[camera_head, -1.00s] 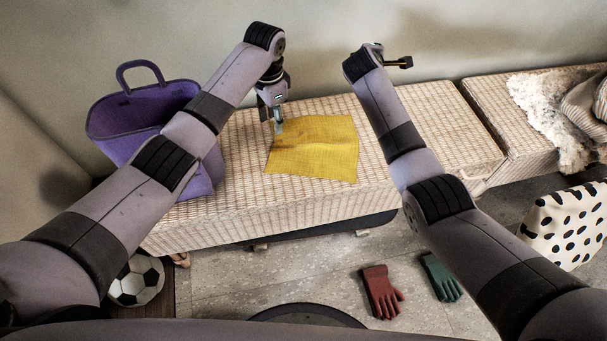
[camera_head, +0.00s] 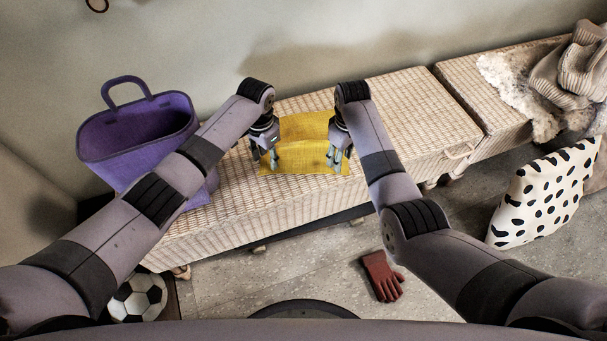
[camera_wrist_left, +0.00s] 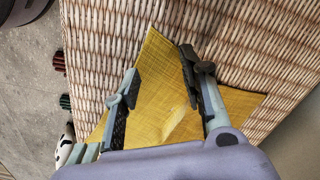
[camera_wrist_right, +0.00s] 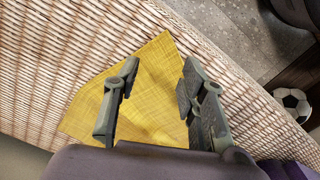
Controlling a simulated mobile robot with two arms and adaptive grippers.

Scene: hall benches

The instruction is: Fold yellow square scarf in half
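The yellow scarf (camera_head: 304,143) lies spread out on the wicker bench (camera_head: 402,117), with a slight bulge in its middle. My left gripper (camera_head: 272,165) is over the scarf's left front corner, and my right gripper (camera_head: 335,165) is over its right front corner. In the left wrist view the fingers (camera_wrist_left: 158,82) are spread apart over the yellow cloth (camera_wrist_left: 165,110). In the right wrist view the fingers (camera_wrist_right: 157,82) are also spread, with a scarf corner (camera_wrist_right: 160,55) between them. Neither gripper pinches the cloth.
A purple bag (camera_head: 130,140) stands at the bench's left end. A second wicker bench (camera_head: 480,95) holds a fleece (camera_head: 510,85) and a knitted item (camera_head: 575,70). On the floor are a soccer ball (camera_head: 138,298), a red glove (camera_head: 381,277) and a spotted cushion (camera_head: 545,195).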

